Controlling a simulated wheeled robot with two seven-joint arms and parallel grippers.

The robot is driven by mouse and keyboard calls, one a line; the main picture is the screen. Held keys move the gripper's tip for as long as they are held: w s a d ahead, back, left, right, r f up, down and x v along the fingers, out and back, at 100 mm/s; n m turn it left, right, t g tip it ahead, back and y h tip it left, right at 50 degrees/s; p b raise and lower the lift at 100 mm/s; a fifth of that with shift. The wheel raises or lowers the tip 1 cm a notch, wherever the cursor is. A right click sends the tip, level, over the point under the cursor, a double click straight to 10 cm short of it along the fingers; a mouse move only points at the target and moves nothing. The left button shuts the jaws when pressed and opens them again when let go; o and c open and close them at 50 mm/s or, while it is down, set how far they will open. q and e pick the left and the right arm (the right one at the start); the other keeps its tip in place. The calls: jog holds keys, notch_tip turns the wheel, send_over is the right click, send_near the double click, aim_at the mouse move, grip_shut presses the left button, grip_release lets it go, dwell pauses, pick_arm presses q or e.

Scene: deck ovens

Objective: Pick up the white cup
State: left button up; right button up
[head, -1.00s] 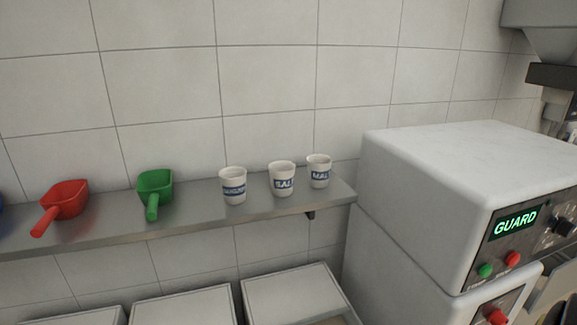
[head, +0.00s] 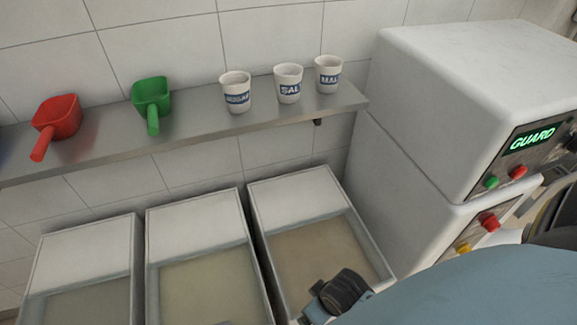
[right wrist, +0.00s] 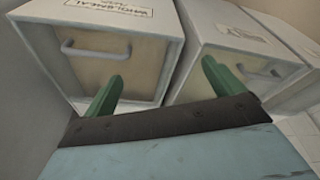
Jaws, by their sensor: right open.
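Three white cups with blue labels stand upright in a row on a steel shelf (head: 190,133) in the head view: a left cup (head: 235,86), a middle cup (head: 288,78) whose label reads "SAL", and a right cup (head: 328,70). My right gripper (right wrist: 162,72) shows in the right wrist view with its two green fingers apart and nothing between them. It faces the fronts of the bins, and no cup shows in that view. My left gripper is not in view.
A red scoop (head: 57,117) and a green scoop (head: 152,97) lie on the shelf left of the cups. Open-fronted white bins (head: 195,228) stand below it. A white machine (head: 440,95) with a "GUARD" display stands close to the shelf's right end.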

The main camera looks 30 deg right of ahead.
notch_tip(320, 180, up, 6)
jog(key=w, duration=0.2)
jog(key=m+t+h+p, duration=0.1)
jog(key=m+t+h, duration=0.4)
jog(key=t, duration=1)
send_near(294, 80)
jog(key=x, duration=0.7)
jog(key=shift+w+d+p, duration=0.15)
jog(key=shift+w+p, duration=0.2)
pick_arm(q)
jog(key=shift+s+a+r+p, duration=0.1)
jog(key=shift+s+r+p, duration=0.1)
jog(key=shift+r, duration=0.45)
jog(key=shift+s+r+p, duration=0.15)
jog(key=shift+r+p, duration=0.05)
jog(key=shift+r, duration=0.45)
pick_arm(e)
jog(key=shift+a+x, duration=0.1)
jog(key=shift+x, duration=1.4)
jog(key=shift+a+x, duration=0.15)
jog(key=shift+x, duration=1.35)
jog(key=shift+c, duration=0.4)
jog(key=c, duration=0.9)
